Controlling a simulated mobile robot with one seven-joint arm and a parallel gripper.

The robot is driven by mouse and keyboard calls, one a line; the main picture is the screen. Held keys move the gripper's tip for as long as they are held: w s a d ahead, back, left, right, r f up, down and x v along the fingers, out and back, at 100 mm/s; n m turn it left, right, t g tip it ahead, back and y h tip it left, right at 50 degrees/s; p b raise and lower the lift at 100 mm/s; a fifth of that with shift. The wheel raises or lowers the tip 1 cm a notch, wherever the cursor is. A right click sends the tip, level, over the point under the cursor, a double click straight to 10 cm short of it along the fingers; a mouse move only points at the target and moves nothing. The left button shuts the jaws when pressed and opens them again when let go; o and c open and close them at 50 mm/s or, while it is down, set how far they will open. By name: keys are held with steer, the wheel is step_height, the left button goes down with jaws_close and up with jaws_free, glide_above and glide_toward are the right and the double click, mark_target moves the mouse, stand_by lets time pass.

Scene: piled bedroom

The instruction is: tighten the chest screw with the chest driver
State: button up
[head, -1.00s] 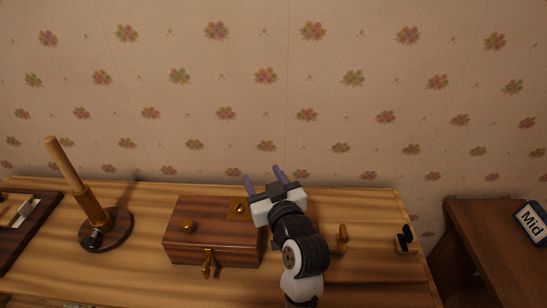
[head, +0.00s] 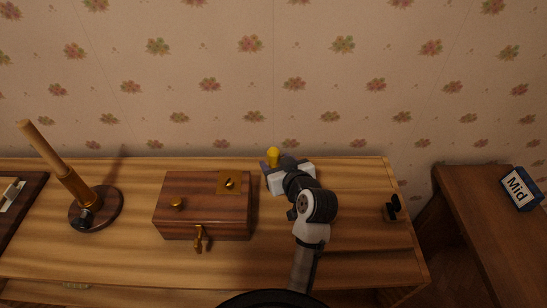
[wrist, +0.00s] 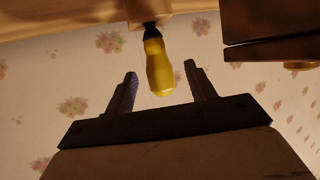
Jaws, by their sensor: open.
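The chest (head: 190,219) is a closed reddish-brown wooden box on the dresser top; it also shows at the upper right of the wrist view (wrist: 275,22). A brass plate with the chest screw (head: 230,184) sits at its back right corner. The chest driver (head: 273,153), with a yellow handle, is right of the chest near the back edge. In the wrist view the driver's handle (wrist: 159,67) and dark collar show; its tip is hidden. My gripper (head: 275,165) is open at the driver. In the wrist view the gripper's fingers (wrist: 160,88) stand apart on either side of the handle, with gaps.
A wooden post on a round base (head: 96,209) stands left of the chest, with a dark-framed tray (head: 20,220) beyond it. A small black item (head: 392,208) is at the right. The dresser's front is mostly clear.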

steer(key=x, duration=0.1)
steer(key=p+x, duration=0.1)
steer(key=x, duration=0.1)
steer(key=p+x, duration=0.1)
steer(key=shift+w+a+r, duration=0.15)
steer(key=shift+w+r, duration=0.1)
steer(key=shift+w, duration=0.1)
steer(key=shift+w+f, duration=0.2)
steer(key=shift+f, duration=0.05)
steer(key=shift+c, duration=0.4)
steer(key=c, duration=1)
